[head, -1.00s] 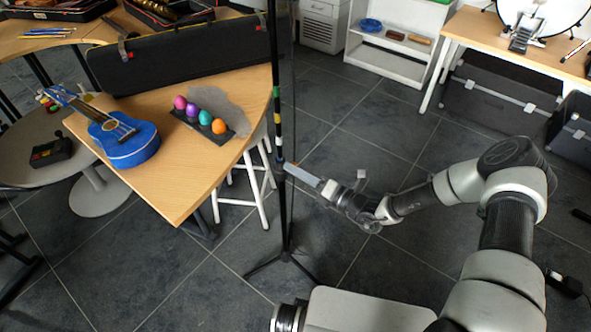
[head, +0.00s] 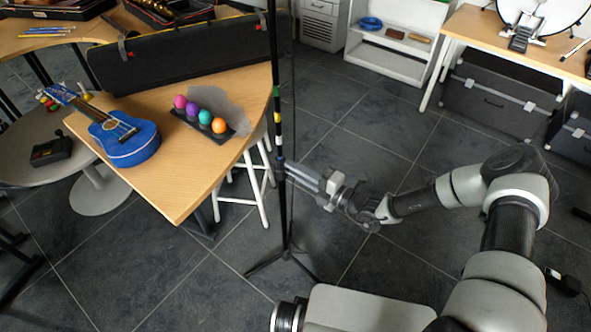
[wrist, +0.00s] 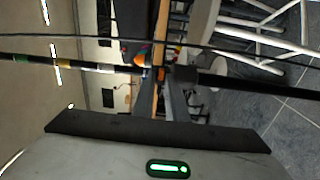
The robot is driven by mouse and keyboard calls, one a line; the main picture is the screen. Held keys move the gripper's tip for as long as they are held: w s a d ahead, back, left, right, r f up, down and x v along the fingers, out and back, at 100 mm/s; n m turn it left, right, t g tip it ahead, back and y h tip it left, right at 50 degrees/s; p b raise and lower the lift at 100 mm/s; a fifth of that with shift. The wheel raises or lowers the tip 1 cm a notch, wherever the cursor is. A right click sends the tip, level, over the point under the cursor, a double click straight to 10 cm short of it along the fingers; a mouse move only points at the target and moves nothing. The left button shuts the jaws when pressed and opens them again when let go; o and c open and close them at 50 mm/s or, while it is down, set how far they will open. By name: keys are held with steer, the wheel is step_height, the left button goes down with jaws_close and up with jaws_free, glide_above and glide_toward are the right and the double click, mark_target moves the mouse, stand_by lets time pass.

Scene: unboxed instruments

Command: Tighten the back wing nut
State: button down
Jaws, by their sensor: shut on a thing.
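A tall black stand (head: 283,215) rises from a tripod base beside the table corner, with coloured bands on its upper pole. In the wrist view its pole (wrist: 245,84) runs sideways across the picture, with a dark collar (wrist: 184,74) at the joint. My gripper (head: 289,167) reaches the pole at the collar's height from the right. In the wrist view its two fingers (wrist: 161,80) close at the collar, on the small wing nut there. The nut is mostly hidden between the fingertips, and its angle cannot be told.
A thin dark cable (wrist: 225,46) runs along the pole. The wooden table (head: 190,190) stands close on the left, with a blue ukulele (head: 122,138) and several coloured egg shapers (head: 205,117). A white stool (head: 243,190) is behind the stand.

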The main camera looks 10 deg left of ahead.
steer(key=shift+f, duration=0.1)
steer(key=c, duration=1.8)
jaws_free()
steer(key=shift+o, duration=0.2)
steer(key=shift+d, duration=0.1)
steer(key=p+v, duration=0.1)
steer(key=v, duration=1.6)
steer(key=shift+s, duration=0.2)
steer(key=shift+d, duration=0.15)
